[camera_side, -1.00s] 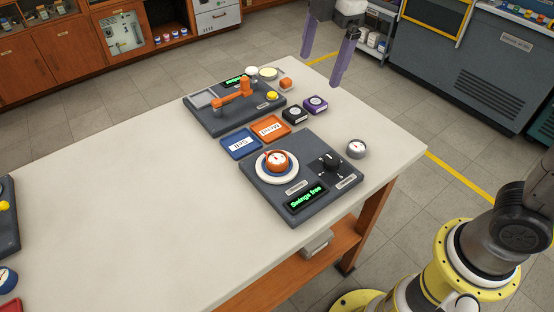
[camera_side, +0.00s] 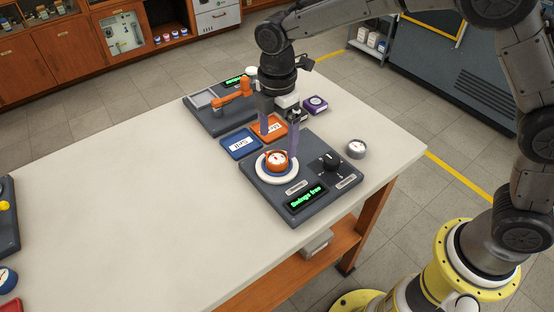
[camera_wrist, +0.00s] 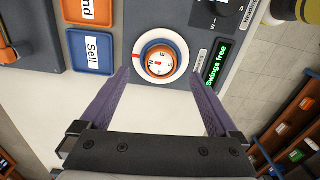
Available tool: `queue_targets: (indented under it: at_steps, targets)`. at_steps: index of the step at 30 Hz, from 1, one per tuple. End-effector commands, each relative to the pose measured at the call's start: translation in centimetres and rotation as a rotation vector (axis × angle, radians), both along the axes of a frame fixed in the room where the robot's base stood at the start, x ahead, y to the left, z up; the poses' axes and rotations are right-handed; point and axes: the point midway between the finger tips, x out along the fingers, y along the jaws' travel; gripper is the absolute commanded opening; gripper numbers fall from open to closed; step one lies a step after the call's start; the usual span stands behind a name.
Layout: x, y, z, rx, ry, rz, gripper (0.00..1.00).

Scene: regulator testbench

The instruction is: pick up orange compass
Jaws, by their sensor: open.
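The orange compass (camera_side: 276,161) sits on a round white plate (camera_side: 262,174) on a dark grey test panel (camera_side: 318,181) near the table's right edge. In the wrist view the compass (camera_wrist: 160,61) shows a white dial with a red needle, beyond and between the finger tips. My gripper (camera_side: 280,145) is open and empty, pointing down above the compass, its two purple fingers apart. In the wrist view my gripper (camera_wrist: 166,75) has a finger on each side of the compass's line. I cannot tell the exact height of the tips over it.
A black knob (camera_side: 331,161) and a lit "Swings free" display (camera_side: 306,197) share the panel. A blue tray (camera_side: 241,143) and an orange tray (camera_side: 270,127) lie behind.

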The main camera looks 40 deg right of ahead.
Motion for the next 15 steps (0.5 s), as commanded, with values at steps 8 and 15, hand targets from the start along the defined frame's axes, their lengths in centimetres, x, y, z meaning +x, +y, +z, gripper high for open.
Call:
queue_targets:
  at_steps: [8,15]
  targets:
    - [-0.3,0.2,-3.0,-0.001,0.003,0.000,0.96]
    - [-0.2,0.3,-5.3,0.000,-0.001,0.000,0.96]
